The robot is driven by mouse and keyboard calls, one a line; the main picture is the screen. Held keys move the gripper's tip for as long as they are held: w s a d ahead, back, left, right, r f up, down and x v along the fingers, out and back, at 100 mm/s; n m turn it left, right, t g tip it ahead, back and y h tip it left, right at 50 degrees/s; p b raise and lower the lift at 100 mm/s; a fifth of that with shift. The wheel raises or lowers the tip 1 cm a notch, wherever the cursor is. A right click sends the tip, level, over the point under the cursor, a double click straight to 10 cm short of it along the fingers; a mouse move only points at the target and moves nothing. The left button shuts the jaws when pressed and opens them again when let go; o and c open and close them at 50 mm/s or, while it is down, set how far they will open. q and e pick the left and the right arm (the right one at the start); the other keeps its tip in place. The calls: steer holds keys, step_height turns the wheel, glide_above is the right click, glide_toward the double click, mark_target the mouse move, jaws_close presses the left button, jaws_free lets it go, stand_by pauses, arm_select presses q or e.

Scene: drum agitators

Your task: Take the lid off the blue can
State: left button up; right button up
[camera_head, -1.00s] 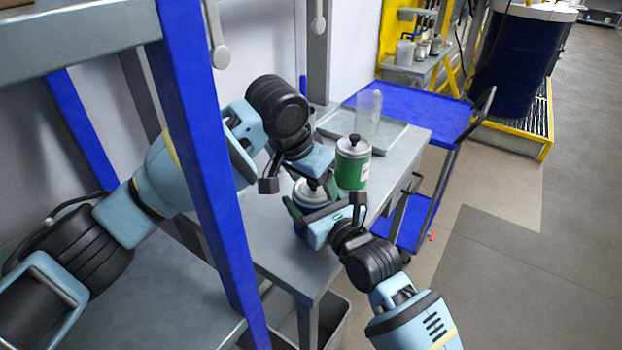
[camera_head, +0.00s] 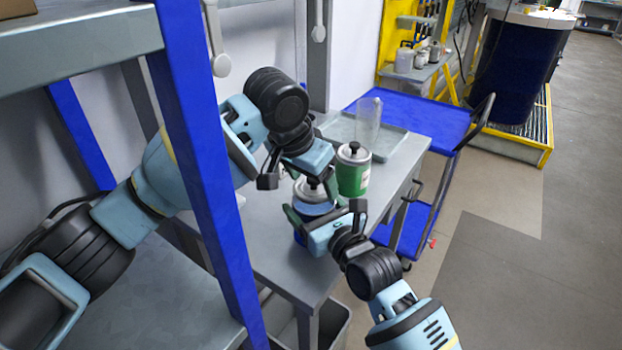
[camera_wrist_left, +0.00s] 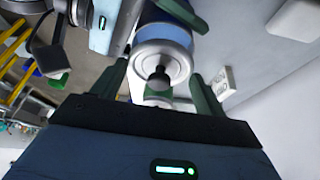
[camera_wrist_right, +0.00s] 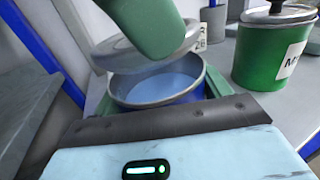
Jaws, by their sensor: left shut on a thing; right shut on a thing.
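The blue can (camera_head: 299,238) stands on the grey table, mostly hidden by my grippers in the head view. My right gripper (camera_head: 310,218) is shut around its body. The round metal lid (camera_head: 309,190) with a black knob is raised and tilted above the can. In the right wrist view a gap shows between the lid (camera_wrist_right: 118,56) and the can's rim, with light blue contents (camera_wrist_right: 165,88) visible inside. My left gripper (camera_head: 306,180) is shut on the lid from above; its green fingers flank the lid (camera_wrist_left: 163,55) in the left wrist view.
A green can (camera_head: 353,180) with its own lid stands close behind, beside the blue can. A grey tray (camera_head: 398,143) with a clear cylinder (camera_head: 367,122) lies at the table's far end. A blue post (camera_head: 205,170) rises near my left arm. A blue cart (camera_head: 425,118) stands beyond.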

arm_select(q)
steer(key=shift+r, duration=2.05)
arm_select(e)
steer(key=o, duration=1.4)
steer(key=shift+o, duration=0.2)
arm_select(q)
steer(key=shift+r, duration=0.35)
arm_select(e)
steer(key=v, duration=1.2)
